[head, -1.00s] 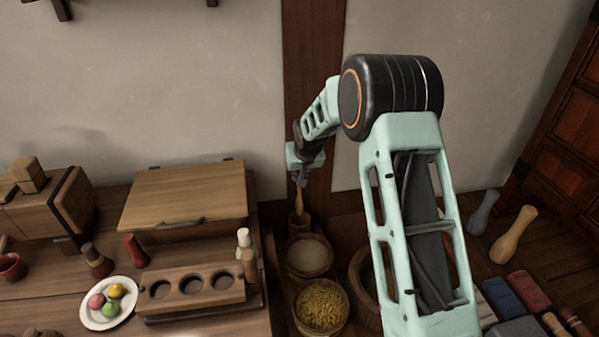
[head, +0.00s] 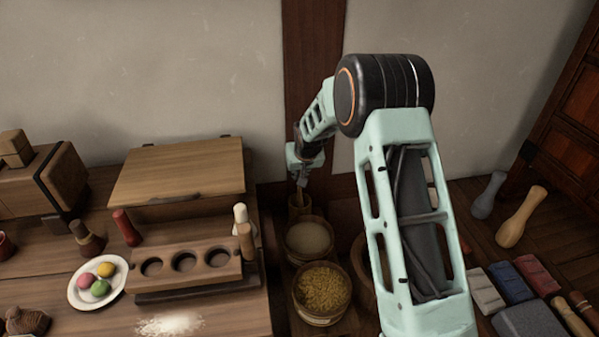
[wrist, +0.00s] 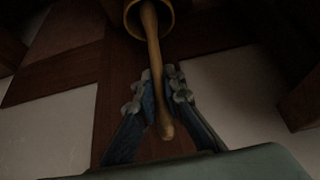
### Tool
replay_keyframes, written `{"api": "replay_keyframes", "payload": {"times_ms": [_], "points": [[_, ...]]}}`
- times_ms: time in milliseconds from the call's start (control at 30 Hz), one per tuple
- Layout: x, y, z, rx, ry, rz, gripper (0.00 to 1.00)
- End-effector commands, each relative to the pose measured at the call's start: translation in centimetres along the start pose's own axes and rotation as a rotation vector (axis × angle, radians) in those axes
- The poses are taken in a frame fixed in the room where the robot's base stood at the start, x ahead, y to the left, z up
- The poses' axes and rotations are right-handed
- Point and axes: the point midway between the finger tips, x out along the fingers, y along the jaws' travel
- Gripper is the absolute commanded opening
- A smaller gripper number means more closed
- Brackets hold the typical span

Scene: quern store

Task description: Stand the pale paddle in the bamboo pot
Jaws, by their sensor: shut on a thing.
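The pale paddle (wrist: 152,42) is a slim wooden stick in the wrist view, with its rounded handle end nearest me. My gripper (wrist: 159,88) has its blue-grey fingers closed on the handle from both sides. The paddle's far end runs past the rim into the mouth of the round bamboo pot (wrist: 130,22), and its tip is hidden there. In the head view my gripper (head: 300,178) is small and points down just above the bamboo pot (head: 300,207). Only a short bit of paddle shows between them. I cannot tell whether the paddle touches the pot's floor.
A tub of pale grain (head: 308,238) and a tub of yellow grain (head: 322,290) stand in front of the pot. The left table holds a lidded wooden box (head: 180,172), a holed rack (head: 187,262) and a plate of coloured balls (head: 75,292). The wall is close behind.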

Motion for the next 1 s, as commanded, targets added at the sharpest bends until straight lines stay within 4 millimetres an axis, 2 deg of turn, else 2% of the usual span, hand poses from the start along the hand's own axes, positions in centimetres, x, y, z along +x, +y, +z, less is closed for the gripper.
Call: {"api": "replay_keyframes", "payload": {"times_ms": [133, 433, 467, 600, 1000], "points": [[0.64, 0.0, 0.36, 0.0, 0.0, 0.0, 0.0], [0.64, 0.01, 0.35, 0.0, 0.001, 0.0, 0.0], [0.64, 0.01, 0.35, 0.0, 0.001, 0.0, 0.12], [0.64, 0.02, 0.35, 0.0, 0.001, 0.0, 0.28], [0.13, 0.02, 0.31, 0.0, 0.001, 0.0, 0.29]]}}
